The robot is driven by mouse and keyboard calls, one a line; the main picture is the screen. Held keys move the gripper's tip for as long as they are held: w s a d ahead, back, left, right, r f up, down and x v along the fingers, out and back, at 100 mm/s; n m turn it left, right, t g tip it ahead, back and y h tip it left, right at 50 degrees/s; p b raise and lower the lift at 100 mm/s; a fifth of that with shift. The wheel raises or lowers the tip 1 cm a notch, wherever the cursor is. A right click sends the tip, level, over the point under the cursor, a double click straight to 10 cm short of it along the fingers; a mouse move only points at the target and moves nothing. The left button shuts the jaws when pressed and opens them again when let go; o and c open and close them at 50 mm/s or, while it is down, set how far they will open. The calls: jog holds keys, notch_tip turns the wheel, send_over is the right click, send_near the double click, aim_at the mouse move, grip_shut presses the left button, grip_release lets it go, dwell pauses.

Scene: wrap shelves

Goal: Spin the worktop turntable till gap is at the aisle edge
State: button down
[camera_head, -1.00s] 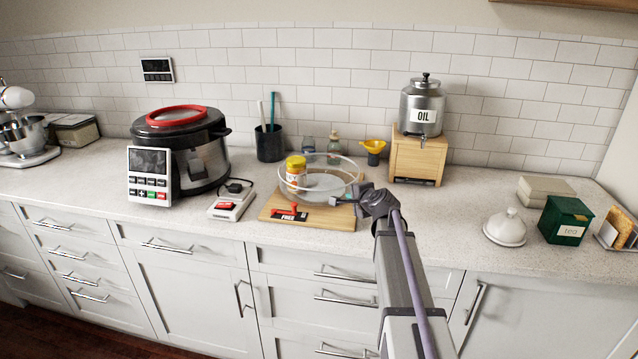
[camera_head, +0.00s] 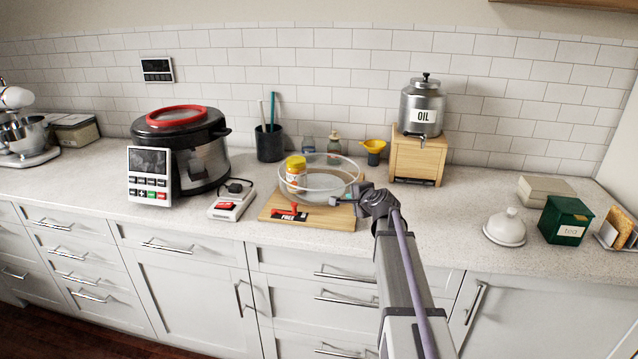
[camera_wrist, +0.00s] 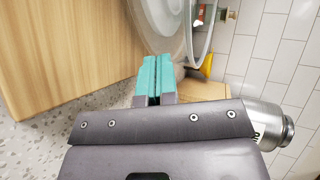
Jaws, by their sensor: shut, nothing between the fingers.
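The turntable (camera_head: 341,182) is a pale disc with a clear raised rim, on a wooden board (camera_head: 337,219) on the worktop. A yellow-capped jar (camera_head: 296,176) stands on its left part. A red lever (camera_head: 287,209) sits on the board's front, by a black label whose text appears to read FREE. My gripper (camera_head: 335,200) is at the turntable's front right, just above the board. In the wrist view its teal fingers (camera_wrist: 152,77) are together and empty, beside the clear rim (camera_wrist: 201,38); I cannot tell if they touch it. I cannot make out the rim's gap.
A wooden stand with an oil dispenser (camera_head: 422,107) is behind right. A small scale-like device (camera_head: 232,200) and a large cooker (camera_head: 181,150) are to the left. A yellow funnel (camera_head: 374,147) and a utensil cup (camera_head: 269,143) stand behind. The worktop right of my arm is clear up to a white butter dish (camera_head: 507,228).

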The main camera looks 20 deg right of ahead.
aim_at(327, 197)
jog(key=shift+w+a, duration=0.15)
jog(key=shift+w, duration=0.35)
jog(key=shift+w+a, duration=0.15)
jog(key=shift+w, duration=0.35)
jog(key=shift+s+a, duration=0.25)
jog(key=shift+a, duration=0.55)
jog(key=shift+s+a, duration=0.2)
jog(key=shift+a, duration=0.55)
jog(key=shift+w+a, duration=0.15)
jog(key=shift+a, duration=0.6)
jog(key=shift+w+a, duration=0.1)
jog(key=shift+a, duration=0.65)
jog(key=shift+s, duration=0.1)
